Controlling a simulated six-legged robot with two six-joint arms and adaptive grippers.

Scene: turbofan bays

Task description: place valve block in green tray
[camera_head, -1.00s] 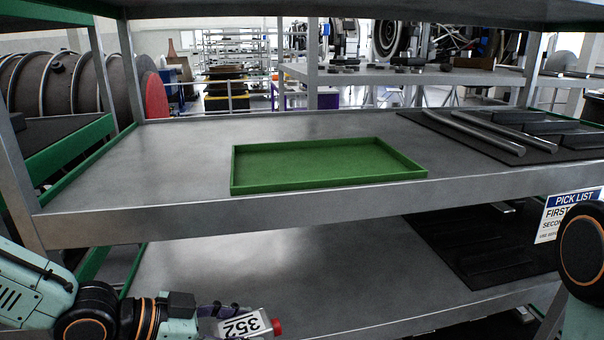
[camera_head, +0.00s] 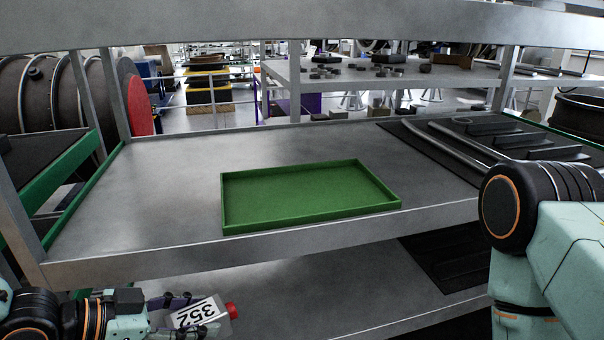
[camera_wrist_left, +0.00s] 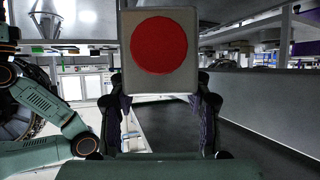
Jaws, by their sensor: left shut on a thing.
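The green tray (camera_head: 310,196) lies empty on the upper metal shelf, near its front edge. My left gripper (camera_head: 196,318) is at the lower left of the head view, lower than the tray and in front of the shelf unit. It is shut on the valve block (camera_head: 203,312), a grey block with a white "352" label and a red end. In the left wrist view the block (camera_wrist_left: 160,80) shows its pale face with a red disc, between the two dark fingers. My right arm shows at the right, but its gripper is out of view.
A black mat (camera_head: 405,137) with bars and dark parts covers the right of the upper shelf. Bare shelf surface (camera_head: 165,190) lies left of the tray. Metal posts stand at the corners, and a shelf beam (camera_head: 300,22) crosses above. The lower shelf (camera_head: 300,290) lies beneath.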

